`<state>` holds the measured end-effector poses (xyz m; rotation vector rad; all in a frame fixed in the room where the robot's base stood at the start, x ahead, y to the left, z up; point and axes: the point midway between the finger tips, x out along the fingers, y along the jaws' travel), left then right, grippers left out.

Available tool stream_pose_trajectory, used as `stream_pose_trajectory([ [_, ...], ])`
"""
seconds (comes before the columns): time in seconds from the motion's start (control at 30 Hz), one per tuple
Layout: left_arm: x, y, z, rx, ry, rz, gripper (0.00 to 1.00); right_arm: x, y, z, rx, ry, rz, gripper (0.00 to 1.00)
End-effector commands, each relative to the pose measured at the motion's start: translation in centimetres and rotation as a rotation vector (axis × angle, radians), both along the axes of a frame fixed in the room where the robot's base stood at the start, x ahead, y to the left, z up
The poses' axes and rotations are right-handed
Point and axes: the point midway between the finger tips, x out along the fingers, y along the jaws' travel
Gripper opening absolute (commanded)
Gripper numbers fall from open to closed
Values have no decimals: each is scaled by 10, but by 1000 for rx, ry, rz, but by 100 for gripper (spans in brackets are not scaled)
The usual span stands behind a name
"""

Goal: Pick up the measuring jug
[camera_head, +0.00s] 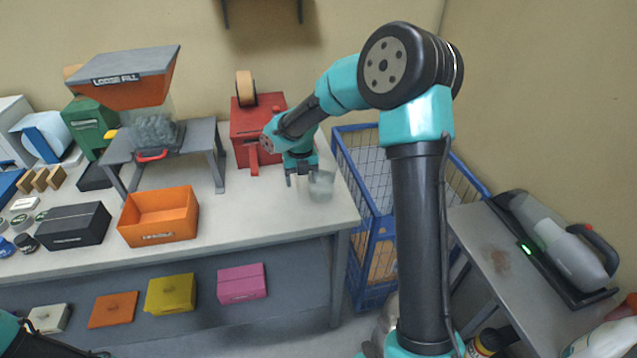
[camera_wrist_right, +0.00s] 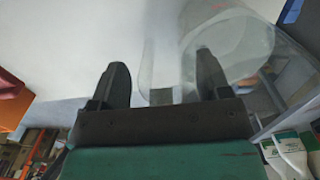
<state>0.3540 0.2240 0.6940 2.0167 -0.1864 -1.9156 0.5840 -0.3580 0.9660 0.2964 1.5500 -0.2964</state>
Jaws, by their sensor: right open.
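The clear measuring jug (camera_head: 322,186) stands on the bench near its right end. In the right wrist view the jug (camera_wrist_right: 232,48) is see-through, with its round body beyond and to the right of the fingers. A pale clear strip, which looks like its handle (camera_wrist_right: 160,62), reaches between the fingers. My right gripper (camera_head: 301,180) is low over the bench, at the left side of the jug. In the wrist view the right gripper (camera_wrist_right: 162,82) is open, its two dark fingers apart. I cannot tell whether a finger touches the jug. My left gripper is out of sight.
A red tape dispenser box (camera_head: 247,130) stands behind the gripper. An orange bin (camera_head: 160,238) and a grey stand (camera_head: 208,140) with the loose fill hopper (camera_head: 125,92) are to the left. A blue wire cage (camera_head: 362,215) borders the bench's right end. Bench before the gripper is clear.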

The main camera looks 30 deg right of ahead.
Motion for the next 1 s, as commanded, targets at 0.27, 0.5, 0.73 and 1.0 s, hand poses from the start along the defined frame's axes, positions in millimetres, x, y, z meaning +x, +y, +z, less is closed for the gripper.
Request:
stream_pose_trajectory([
  [0.27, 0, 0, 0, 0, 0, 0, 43, 0, 0, 0, 0, 0, 0, 70],
  [0.5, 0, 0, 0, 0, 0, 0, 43, 0, 0, 0, 0, 0, 0, 51],
  [0.73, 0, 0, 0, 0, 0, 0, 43, 0, 0, 0, 0, 0, 0, 29],
  [1.0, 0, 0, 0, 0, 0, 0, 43, 0, 0, 0, 0, 0, 0, 3],
])
